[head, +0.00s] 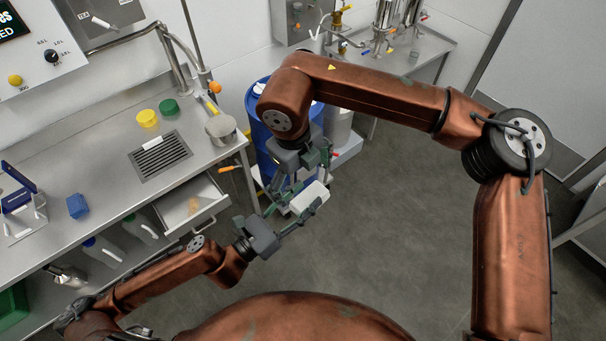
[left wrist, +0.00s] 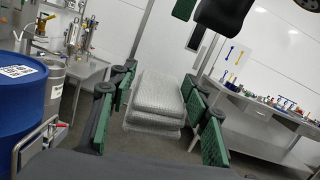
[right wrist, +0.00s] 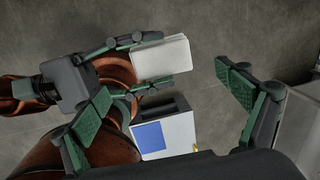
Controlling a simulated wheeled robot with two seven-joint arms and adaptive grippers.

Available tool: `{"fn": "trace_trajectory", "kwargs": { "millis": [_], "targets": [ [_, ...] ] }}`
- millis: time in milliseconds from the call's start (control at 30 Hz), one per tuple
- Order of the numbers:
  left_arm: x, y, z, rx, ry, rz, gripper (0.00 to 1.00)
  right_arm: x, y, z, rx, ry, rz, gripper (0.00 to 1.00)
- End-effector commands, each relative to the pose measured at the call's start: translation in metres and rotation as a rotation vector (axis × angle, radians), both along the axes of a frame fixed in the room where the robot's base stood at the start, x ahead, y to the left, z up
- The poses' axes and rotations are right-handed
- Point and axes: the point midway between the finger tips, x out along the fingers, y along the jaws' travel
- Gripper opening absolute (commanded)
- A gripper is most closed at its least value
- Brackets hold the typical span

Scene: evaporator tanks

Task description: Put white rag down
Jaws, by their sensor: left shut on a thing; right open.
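The white rag (head: 310,197) is a folded, thick rectangular pad, held in the air above the floor. My left gripper (head: 300,208) is shut on it; in the left wrist view the rag (left wrist: 155,100) sits between the two green-padded fingers. The right wrist view also shows the rag (right wrist: 162,57) in the left gripper's fingers. My right gripper (head: 299,183) is open and points down just above and beside the rag. In the right wrist view its fingers are spread wide, with nothing clearly gripped.
A steel counter (head: 95,150) with a yellow lid (head: 147,118), green lid (head: 168,106), pot (head: 221,129) and drain grate fills the left. An open drawer (head: 195,205) juts out below it. A blue drum (head: 262,105) stands behind the grippers. Open floor lies right of them.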

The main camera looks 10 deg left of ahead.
Motion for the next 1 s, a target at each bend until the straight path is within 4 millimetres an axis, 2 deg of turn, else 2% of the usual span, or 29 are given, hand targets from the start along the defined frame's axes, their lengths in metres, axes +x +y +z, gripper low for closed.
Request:
{"fn": "trace_trajectory", "kwargs": {
  "millis": [300, 500, 700, 967, 1000],
  "targets": [
    [0.000, 0.000, 0.000, -0.001, -0.001, 0.000, 0.00, 0.006, -0.006, -0.060, 0.000, 0.005, 0.001, 0.93],
    [0.000, 0.000, 0.000, -0.001, -0.001, 0.000, 0.00, 0.009, -0.008, -0.085, 0.000, 0.004, 0.001, 0.93],
    [0.000, 0.000, 0.000, -0.001, -0.001, 0.000, 0.00, 0.011, -0.008, -0.095, 0.003, 0.002, 0.001, 0.93],
    [0.000, 0.000, 0.000, -0.001, -0.001, 0.000, 0.00, 0.011, -0.008, -0.096, 0.003, 0.002, 0.001, 0.93],
    [0.000, 0.000, 0.000, -0.001, -0.001, 0.000, 0.00, 0.011, -0.008, -0.096, 0.003, 0.002, 0.001, 0.90]
  ]
}}
